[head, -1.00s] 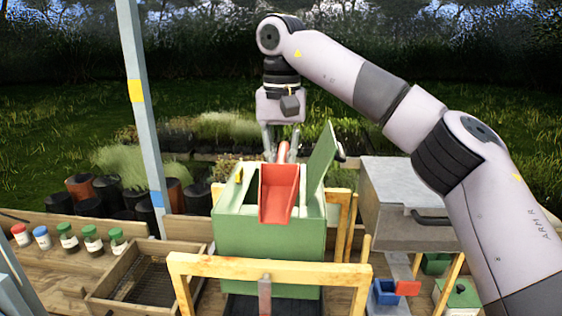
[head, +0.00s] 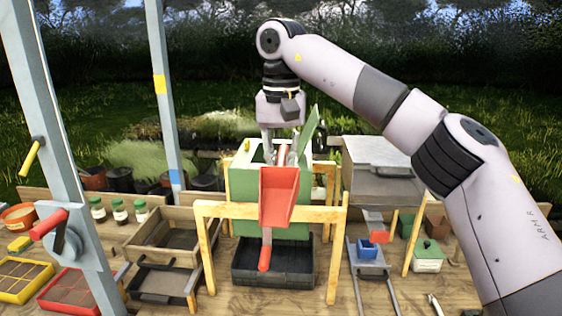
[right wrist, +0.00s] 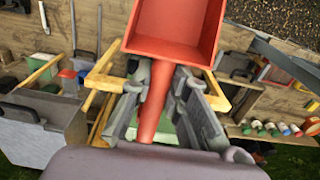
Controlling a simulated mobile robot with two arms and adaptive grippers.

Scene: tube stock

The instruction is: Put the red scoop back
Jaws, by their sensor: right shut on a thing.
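The red scoop (head: 279,192) hangs from my right gripper (head: 281,150), its open pan facing me. In the right wrist view, the fingers (right wrist: 168,98) are shut around its handle and the visible part of the pan (right wrist: 180,28) looks empty. In the head view the scoop is in front of the green box (head: 243,185), hiding part of its face and of the yellow wooden frame (head: 220,209). The box's lid (head: 311,130) stands up. My left gripper is out of view.
A red-ended lever (head: 265,257) is below the scoop, above a black tray (head: 250,283). A wooden tray (head: 150,255) stands left, a grey lidded box (head: 385,165) right. A grey post (head: 55,150) with a red handle (head: 48,224) rises at left.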

